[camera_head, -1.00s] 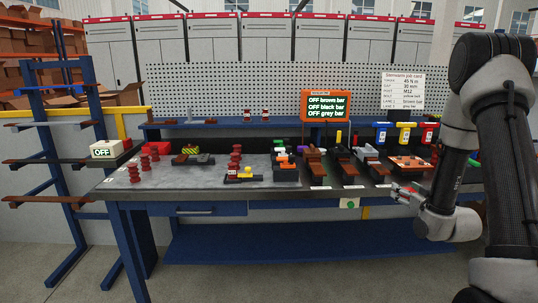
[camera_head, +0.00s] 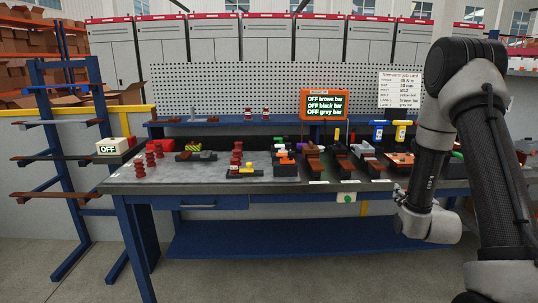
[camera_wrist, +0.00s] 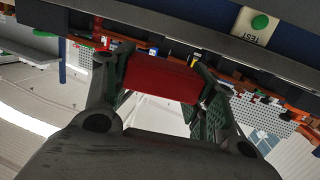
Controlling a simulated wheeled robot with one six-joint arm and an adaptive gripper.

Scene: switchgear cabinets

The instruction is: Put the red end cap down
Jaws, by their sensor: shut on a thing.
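The red end cap (camera_wrist: 162,78) is held crosswise between the two fingers of my gripper (camera_wrist: 165,82) in the wrist view. The fingers press on its two ends, and its long face shows. In the head view, my gripper (camera_head: 399,192) is at the front right of the workbench, near its front edge. It is small there and partly hidden by my own arm. I cannot make out the cap in that view.
The workbench (camera_head: 205,180) carries red ribbed insulators (camera_head: 237,155), brown bars (camera_head: 314,160) and a yellow-topped assembly (camera_head: 246,170) on black. A grey patch at the left is partly clear. An orange-framed screen (camera_head: 324,104) stands behind. A rack (camera_head: 65,130) stands left.

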